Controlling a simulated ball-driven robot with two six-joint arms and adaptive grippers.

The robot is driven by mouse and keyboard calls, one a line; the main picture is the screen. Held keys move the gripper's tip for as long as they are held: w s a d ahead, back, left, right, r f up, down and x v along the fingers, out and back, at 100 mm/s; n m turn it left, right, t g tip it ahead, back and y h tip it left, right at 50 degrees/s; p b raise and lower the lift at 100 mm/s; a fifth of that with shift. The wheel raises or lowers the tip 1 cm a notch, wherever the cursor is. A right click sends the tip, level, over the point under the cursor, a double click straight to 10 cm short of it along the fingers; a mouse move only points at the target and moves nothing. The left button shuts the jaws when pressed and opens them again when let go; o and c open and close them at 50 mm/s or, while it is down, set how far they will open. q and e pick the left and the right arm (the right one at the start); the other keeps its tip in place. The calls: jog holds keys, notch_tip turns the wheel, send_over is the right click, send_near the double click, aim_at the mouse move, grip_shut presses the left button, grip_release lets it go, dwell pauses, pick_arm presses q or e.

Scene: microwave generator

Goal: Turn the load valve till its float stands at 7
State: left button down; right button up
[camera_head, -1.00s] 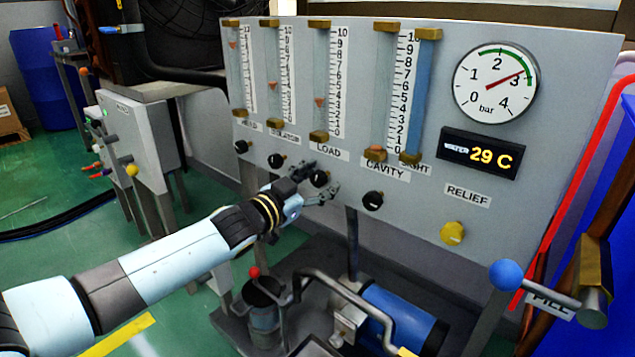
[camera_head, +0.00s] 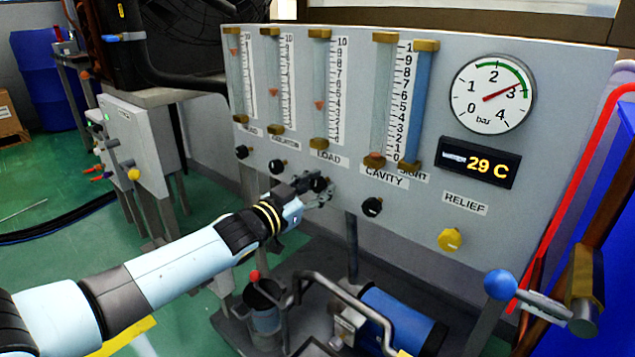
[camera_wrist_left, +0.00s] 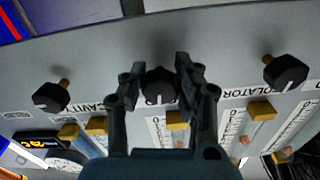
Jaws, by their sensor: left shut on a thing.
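The black load valve knob (camera_head: 319,184) sits on the grey panel below the LOAD label. My left gripper (camera_head: 312,188) is at this knob, with a finger on each side. In the left wrist view the knob (camera_wrist_left: 158,85) shows between the two fingertips (camera_wrist_left: 160,82), its white mark pointing toward the gripper's palm. The gripper is shut on it. The load float (camera_head: 319,105) is a small reddish piece in the LOAD tube (camera_head: 320,80), standing at roughly 3 to 4 on its scale. My right gripper is not in view.
Another black knob (camera_head: 277,166) is left of the load knob and the cavity knob (camera_head: 371,206) is right of it. A yellow relief knob (camera_head: 450,239) is farther right. The pressure gauge (camera_head: 491,94) reads near 3 bar. A pipe and blue cylinder (camera_head: 400,315) stand below.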

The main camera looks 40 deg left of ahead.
pick_arm(q)
jog(key=shift+r+n+p, duration=0.2)
jog(key=shift+n+p, duration=0.15)
jog(key=shift+n, duration=0.15)
jog(key=n+p, duration=0.2)
jog(key=n, duration=0.1)
jog(key=shift+d, duration=0.1)
jog(key=shift+d+f+n+p, duration=0.15)
jog(key=shift+n+p, duration=0.95)
jog(key=shift+n, duration=0.8)
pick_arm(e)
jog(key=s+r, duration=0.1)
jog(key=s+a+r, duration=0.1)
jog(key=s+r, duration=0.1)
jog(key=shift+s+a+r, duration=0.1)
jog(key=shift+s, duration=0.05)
pick_arm(q)
jog(key=shift+f+n, duration=0.1)
jog(key=shift+n, duration=0.2)
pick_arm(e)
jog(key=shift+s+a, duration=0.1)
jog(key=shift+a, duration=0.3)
